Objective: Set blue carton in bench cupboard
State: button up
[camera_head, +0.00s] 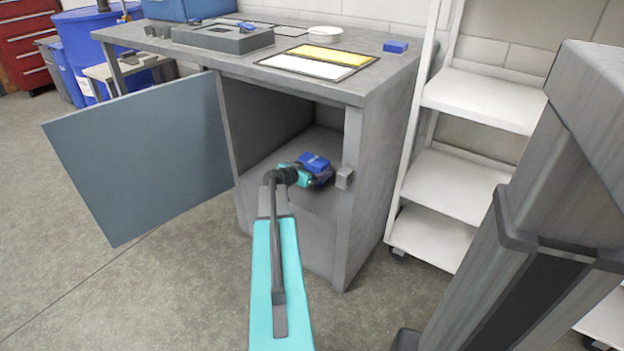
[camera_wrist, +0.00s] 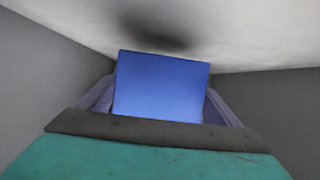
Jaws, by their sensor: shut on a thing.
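The blue carton (camera_head: 314,161) is inside the open bench cupboard (camera_head: 262,120), held in my gripper (camera_head: 318,174). In the wrist view the blue carton (camera_wrist: 162,86) sits between the two fingers of my gripper (camera_wrist: 160,100), slightly tilted in the picture. The cupboard's pale inner surface shows behind it, with a dark shadow on it. The gap between the carton and the cupboard floor cannot be judged. The cupboard door (camera_head: 145,150) stands wide open to the left.
The bench top (camera_head: 375,85) holds a yellow-and-white panel (camera_head: 318,62), a grey fixture (camera_head: 222,38), a white dish (camera_head: 325,34) and another small blue block (camera_head: 396,47). A white shelf rack (camera_head: 455,185) stands close on the right. The cupboard's right side post (camera_head: 350,200) is near my arm.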

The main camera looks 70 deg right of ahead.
jog(key=shift+f+b, duration=0.55)
jog(key=shift+f, duration=1.05)
jog(key=shift+f, duration=0.1)
jog(key=o, duration=1.5)
jog(key=shift+o, duration=0.2)
jog(key=shift+w+a+r, duration=0.1)
jog(key=shift+a+r, duration=0.2)
jog(key=shift+a, duration=0.25)
jog(key=p+v, duration=0.2)
jog(key=v, duration=0.8)
jog(key=shift+w+a+r, duration=0.1)
jog(key=shift+w+a, duration=0.05)
jog(key=shift+a, duration=0.25)
